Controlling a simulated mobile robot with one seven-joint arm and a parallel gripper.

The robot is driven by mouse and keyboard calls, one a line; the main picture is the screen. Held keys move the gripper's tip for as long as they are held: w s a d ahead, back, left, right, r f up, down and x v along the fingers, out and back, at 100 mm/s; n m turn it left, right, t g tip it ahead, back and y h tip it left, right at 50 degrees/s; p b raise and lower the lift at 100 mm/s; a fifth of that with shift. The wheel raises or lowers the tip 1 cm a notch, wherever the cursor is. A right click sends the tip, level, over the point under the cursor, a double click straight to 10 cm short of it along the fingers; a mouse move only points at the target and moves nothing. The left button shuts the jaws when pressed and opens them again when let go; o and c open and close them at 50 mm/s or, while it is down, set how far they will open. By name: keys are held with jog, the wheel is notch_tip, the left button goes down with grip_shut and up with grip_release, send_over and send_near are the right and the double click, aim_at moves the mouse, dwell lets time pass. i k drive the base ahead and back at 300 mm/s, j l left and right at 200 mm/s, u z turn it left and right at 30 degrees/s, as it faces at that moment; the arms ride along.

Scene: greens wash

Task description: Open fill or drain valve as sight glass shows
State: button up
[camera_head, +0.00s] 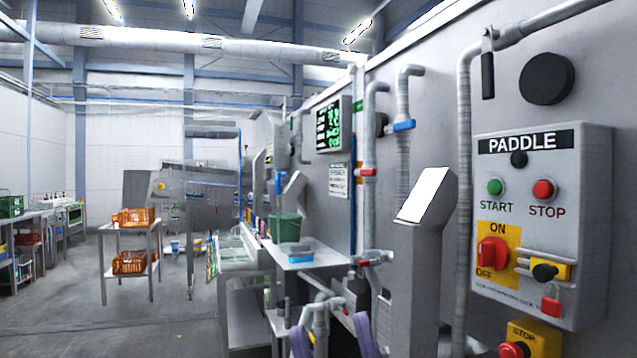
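Several grey pipes run down the wall at the right. A blue valve handle (404,125) sits on one upright pipe, and a red valve handle (367,172) sits on the pipe to its left. A black lever (487,75) hangs at the bend of a nearer pipe. I cannot tell whether these valves are open or shut, or which one is fill or drain. I cannot make out a sight glass or its level. My gripper is not in view.
A PADDLE control box (540,222) with start, stop and a red rotary switch is close at right. A grey pedestal (420,262) stands before the wall. Orange crates (133,217) fill a cart at left. The left-centre floor is clear.

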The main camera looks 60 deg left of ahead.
aim_at(312, 337)
jog(key=u, duration=1.65)
jog(key=i+j, duration=0.3)
jog(key=i, duration=0.2)
jog(key=i+j, duration=0.25)
jog(key=i, duration=0.25)
jog(key=i+j, duration=0.3)
jog(key=i, duration=0.25)
jog(key=j+z, duration=0.15)
jog(key=j, duration=0.3)
jog(key=i, duration=0.45)
